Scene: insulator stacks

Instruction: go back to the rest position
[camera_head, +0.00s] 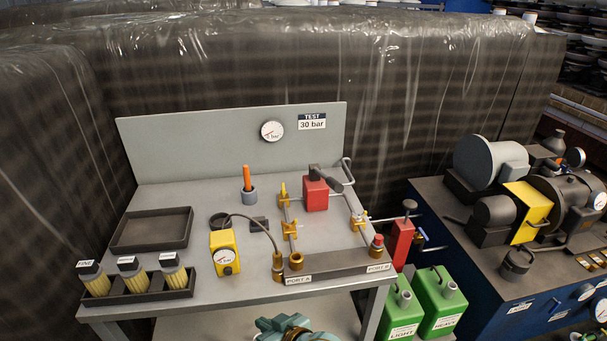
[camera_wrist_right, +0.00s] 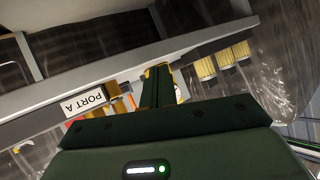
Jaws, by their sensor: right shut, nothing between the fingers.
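My right gripper (camera_wrist_right: 158,84) shows in the wrist view with its dark fingers together and nothing between them. It is in front of the grey test bench (camera_head: 200,190), near the front edge by the PORT A block (camera_head: 300,279). In the head view only a teal and bronze part of my right arm shows at the bottom edge, below the bench front; the fingertips cannot be made out there. My left gripper is not in either view.
Green canisters (camera_head: 438,303) stand at the right, beside a blue machine bench (camera_head: 480,285). Wrapped stacks (camera_head: 270,70) fill the back.

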